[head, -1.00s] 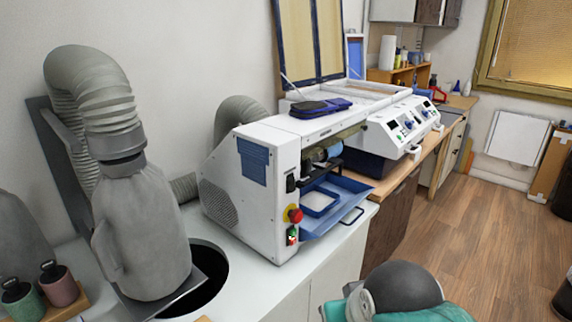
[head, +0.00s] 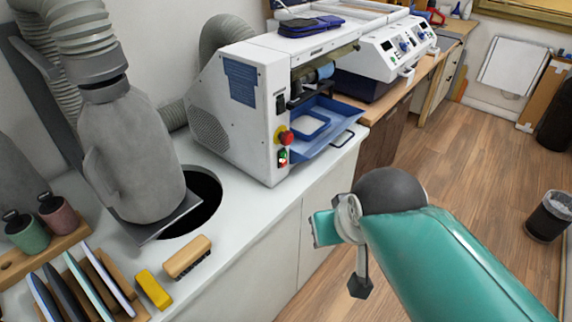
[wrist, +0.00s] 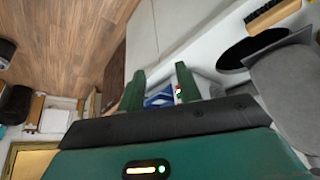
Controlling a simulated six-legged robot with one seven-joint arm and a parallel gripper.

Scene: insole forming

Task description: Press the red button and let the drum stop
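The red button (head: 286,138) is a round knob on the front of the white machine (head: 236,122), with a small green and red switch (head: 283,157) just below it. The drum (head: 325,72) shows partly in the machine's opening above a blue tray (head: 330,128); I cannot tell whether it turns. In the wrist view, my gripper (wrist: 160,88) has two green fingers set apart with nothing held between them. Small red and green controls (wrist: 179,93) show beyond the fingers, near the right one, and not touching. In the head view, my teal arm is right of the counter.
A grey suction hood (head: 140,160) and a dark round hole (head: 203,200) lie left of the machine. A wooden brush (head: 188,257), a yellow block (head: 153,288) and upright boards (head: 70,285) stand in front on the counter (head: 245,240).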

